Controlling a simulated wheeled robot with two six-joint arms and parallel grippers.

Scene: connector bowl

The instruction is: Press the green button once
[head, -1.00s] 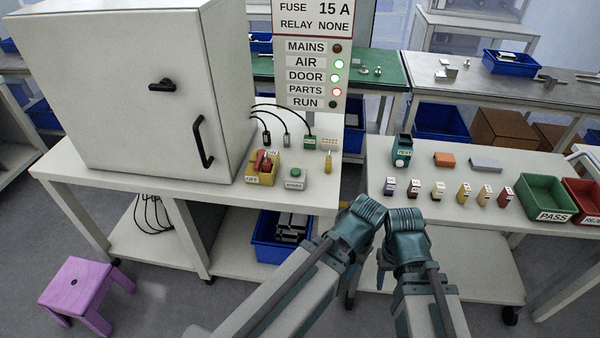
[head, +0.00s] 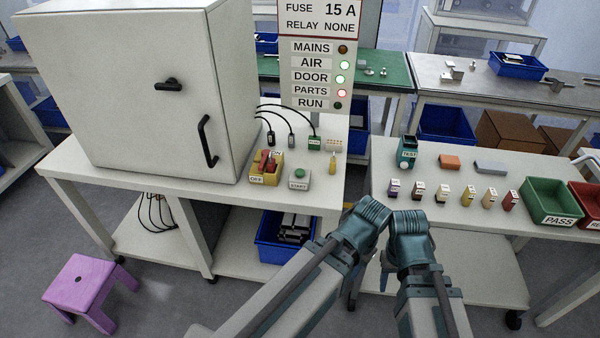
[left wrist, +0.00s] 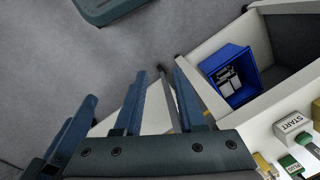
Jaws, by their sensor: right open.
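The green button (head: 301,173) sits on a grey box labelled START (head: 298,184) near the front edge of the left white table. The START box (left wrist: 294,123) also shows at the right of the left wrist view, with the green cap partly cut off by the edge. My right gripper (head: 386,268) is low between my arm links, mostly hidden, below and right of the button and apart from it. My left gripper is hidden in the head view.
A yellow ON/OFF switch (head: 266,167) with a red lever stands left of the button. A large cabinet (head: 140,90) stands behind it. A sign panel (head: 318,60) shows AIR and DOOR green, PARTS red. A blue bin (head: 270,250) is underneath. A purple stool (head: 85,285) stands left.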

